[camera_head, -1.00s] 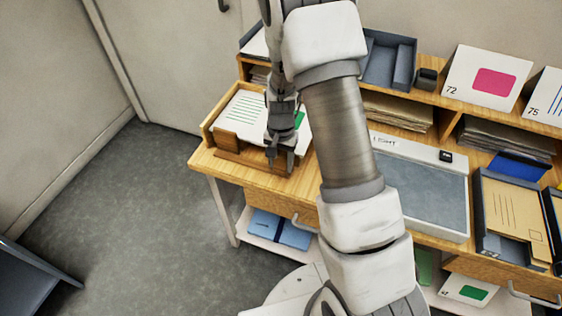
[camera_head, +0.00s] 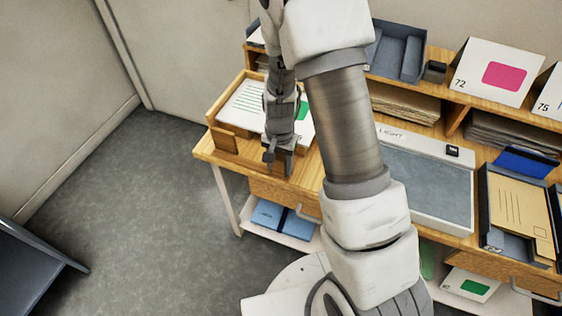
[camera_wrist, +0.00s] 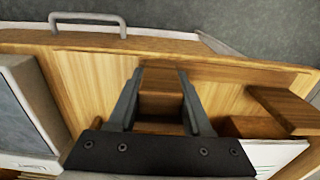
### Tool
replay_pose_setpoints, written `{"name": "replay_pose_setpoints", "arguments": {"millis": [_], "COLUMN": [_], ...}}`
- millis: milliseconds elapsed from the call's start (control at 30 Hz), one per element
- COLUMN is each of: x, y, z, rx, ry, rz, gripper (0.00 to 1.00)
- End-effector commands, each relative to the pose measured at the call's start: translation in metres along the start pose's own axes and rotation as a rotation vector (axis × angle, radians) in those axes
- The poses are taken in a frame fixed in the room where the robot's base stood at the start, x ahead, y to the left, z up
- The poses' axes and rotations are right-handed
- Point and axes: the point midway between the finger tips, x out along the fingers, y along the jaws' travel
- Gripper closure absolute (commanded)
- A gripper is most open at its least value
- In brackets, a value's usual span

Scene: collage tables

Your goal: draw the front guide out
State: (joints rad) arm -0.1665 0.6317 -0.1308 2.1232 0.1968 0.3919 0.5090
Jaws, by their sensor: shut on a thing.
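The wooden paper tray (camera_head: 213,110) stands at the left end of the table and holds white sheets (camera_head: 241,102) with green marks. My gripper (camera_head: 279,162) is at the tray's front right corner, pointing down, low over the tabletop. In the wrist view my gripper (camera_wrist: 160,103) is shut on a wooden piece, which I take to be the front guide (camera_wrist: 160,80); it sits between the two dark fingers. In the head view my gripper mostly hides it. A second upright wooden block (camera_head: 222,139) stands at the tray's left front; it shows in the wrist view too (camera_wrist: 285,108).
A light pad (camera_head: 425,190) lies right of my arm, with a grey tray (camera_head: 487,215) of envelopes beyond it. A drawer handle (camera_head: 308,214) sticks out below the table's front edge. A strip of bare tabletop (camera_wrist: 85,85) lies beside my gripper.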

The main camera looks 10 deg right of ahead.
Motion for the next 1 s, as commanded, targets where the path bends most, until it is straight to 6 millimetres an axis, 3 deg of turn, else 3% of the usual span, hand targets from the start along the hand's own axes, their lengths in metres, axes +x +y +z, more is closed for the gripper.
{"name": "replay_pose_setpoints", "arguments": {"millis": [33, 200, 567, 767, 1000], "x": [0.001, 0.0, -0.004, -0.035, -0.095], "y": [-0.001, -0.001, -0.001, -0.001, -0.001], "z": [0.005, 0.004, 0.002, 0.002, 0.002], "rx": [-0.003, -0.002, -0.002, -0.003, -0.003], "ry": [-0.011, -0.009, -0.005, -0.003, -0.002], "rz": [0.002, 0.002, 0.001, -0.001, -0.003], "gripper": [0.48, 0.2, 0.2, 0.2, 0.2]}}
